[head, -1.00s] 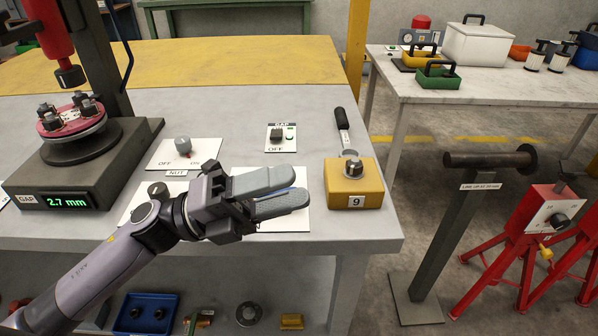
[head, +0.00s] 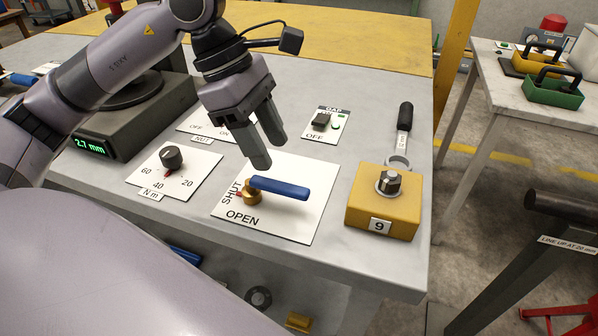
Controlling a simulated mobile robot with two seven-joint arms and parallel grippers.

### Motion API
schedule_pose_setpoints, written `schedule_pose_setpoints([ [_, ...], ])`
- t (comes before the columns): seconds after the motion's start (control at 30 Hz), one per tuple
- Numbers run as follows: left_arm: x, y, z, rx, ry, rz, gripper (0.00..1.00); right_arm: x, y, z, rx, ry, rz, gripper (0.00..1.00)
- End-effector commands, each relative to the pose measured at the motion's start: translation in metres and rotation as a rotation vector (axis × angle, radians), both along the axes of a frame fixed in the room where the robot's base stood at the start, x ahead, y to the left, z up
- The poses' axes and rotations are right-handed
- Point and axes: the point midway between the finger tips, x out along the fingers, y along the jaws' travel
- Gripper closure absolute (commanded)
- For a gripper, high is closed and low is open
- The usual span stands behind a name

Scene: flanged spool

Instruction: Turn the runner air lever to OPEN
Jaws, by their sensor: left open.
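The runner air lever has a blue handle (head: 282,188) on a brass hub (head: 252,196), mounted on a white plate (head: 300,228). The plate reads SHUT at the left of the hub and OPEN below it. The handle points right, and a small red mark on the hub's left side is by SHUT. My left gripper (head: 267,152) is open and empty, fingers pointing down, just above and behind the handle as seen here. They appear apart from it, though the exact height is hard to tell. My right gripper is not in view.
Left of the plate is an N m dial (head: 171,158). Behind are the NUT plate (head: 190,124) and GAP switch (head: 322,122). Right is a yellow block (head: 383,213) marked 9, with a black-handled tool (head: 404,122) behind it. The bench's front right is clear.

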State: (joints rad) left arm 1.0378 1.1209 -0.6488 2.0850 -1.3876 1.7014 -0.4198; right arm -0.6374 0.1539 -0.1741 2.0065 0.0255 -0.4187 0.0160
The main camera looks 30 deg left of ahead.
Motion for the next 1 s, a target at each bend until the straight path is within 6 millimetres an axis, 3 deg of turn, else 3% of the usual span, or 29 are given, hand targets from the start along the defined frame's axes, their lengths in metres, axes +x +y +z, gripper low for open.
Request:
schedule_pose_setpoints([
  [0.4, 0.004, -0.022, -0.054, -0.001, 0.004, -0.002, 0.51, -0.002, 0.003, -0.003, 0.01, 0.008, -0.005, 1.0],
  [0.8, 0.006, -0.026, -0.063, -0.002, 0.001, -0.001, 0.51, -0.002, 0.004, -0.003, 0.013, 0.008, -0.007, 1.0],
  [0.83, 0.006, -0.026, -0.063, -0.002, 0.001, -0.001, 0.58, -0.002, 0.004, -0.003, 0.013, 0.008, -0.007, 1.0],
  [0.97, 0.005, -0.026, -0.063, -0.002, 0.001, -0.001, 1.0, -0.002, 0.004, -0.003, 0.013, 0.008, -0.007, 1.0],
  [1.0, 0.005, -0.026, -0.063, -0.002, 0.001, -0.001, 1.0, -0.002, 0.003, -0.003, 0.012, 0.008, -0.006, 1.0],
])
